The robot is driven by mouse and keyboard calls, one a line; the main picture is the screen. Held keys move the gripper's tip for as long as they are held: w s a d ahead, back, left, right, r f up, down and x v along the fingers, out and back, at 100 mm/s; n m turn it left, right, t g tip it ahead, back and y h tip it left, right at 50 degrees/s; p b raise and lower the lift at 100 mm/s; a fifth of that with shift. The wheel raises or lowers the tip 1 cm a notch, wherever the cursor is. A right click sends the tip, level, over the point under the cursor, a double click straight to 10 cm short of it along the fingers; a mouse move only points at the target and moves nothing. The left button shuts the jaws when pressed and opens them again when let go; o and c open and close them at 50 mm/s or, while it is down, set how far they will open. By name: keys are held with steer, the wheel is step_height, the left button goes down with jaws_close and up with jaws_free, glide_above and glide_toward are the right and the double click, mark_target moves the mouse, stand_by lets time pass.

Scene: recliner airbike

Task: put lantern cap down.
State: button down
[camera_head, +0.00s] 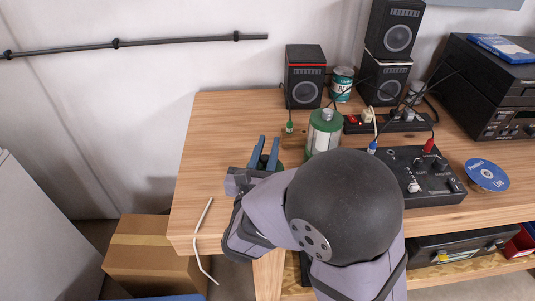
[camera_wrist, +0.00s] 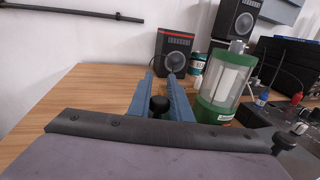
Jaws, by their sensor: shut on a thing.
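My gripper (camera_head: 266,141) is over the left part of the wooden table, left of the green lantern. Its blue fingers, also in the wrist view (camera_wrist: 160,78), are shut on the lantern cap, whose black knob (camera_wrist: 159,104) shows between them. The rest of the cap is mostly hidden by the gripper; I cannot tell whether it touches the table. The lantern (camera_head: 323,135) stands upright with a green frame and pale panes. In the wrist view the lantern (camera_wrist: 228,85) is just right of the fingers and apart from them.
The wooden table (camera_head: 215,135) is clear to the left of my gripper. Speakers (camera_head: 305,80) and a can (camera_head: 342,83) stand at the back. A black control box (camera_head: 425,170), a power strip with cables, and a disc (camera_head: 487,175) are to the right.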

steer(key=shift+r, duration=3.15)
steer(key=w+a, duration=0.5)
steer(key=w, duration=0.8)
steer(key=w+a+b, duration=0.1)
steer(key=w+a, duration=0.4)
steer(key=w, duration=0.8)
steer(key=shift+w+a+r, duration=0.15)
steer(key=shift+w+a, duration=0.05)
steer(key=shift+w, duration=0.05)
steer(key=shift+f+p, duration=0.5)
steer(key=shift+f, duration=4.5)
steer(key=shift+f+b, duration=0.2)
steer(key=shift+b, duration=0.1)
steer(key=c, duration=1.6)
jaws_free()
steer(key=shift+r, duration=0.2)
